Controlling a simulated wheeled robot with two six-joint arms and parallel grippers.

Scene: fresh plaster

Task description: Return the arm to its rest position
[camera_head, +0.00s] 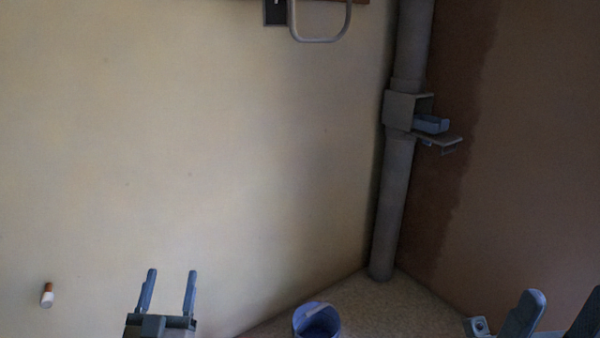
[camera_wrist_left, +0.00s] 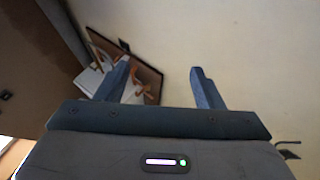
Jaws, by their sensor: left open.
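My left gripper (camera_head: 172,274) is at the lower left of the head view, pointing up with its two fingers apart and nothing between them. In the left wrist view its fingers (camera_wrist_left: 158,82) are also spread and empty, with the pale wall beyond them. My right gripper (camera_head: 560,304) shows at the bottom right corner of the head view, cut by the frame edge. Its two fingers stand apart with no object between them. The rest of both arms is hidden.
A blue bucket (camera_head: 317,320) stands at the bottom centre. A small white and brown item (camera_head: 47,295) is at left. A brown-framed panel (camera_wrist_left: 148,74) shows behind the left finger.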

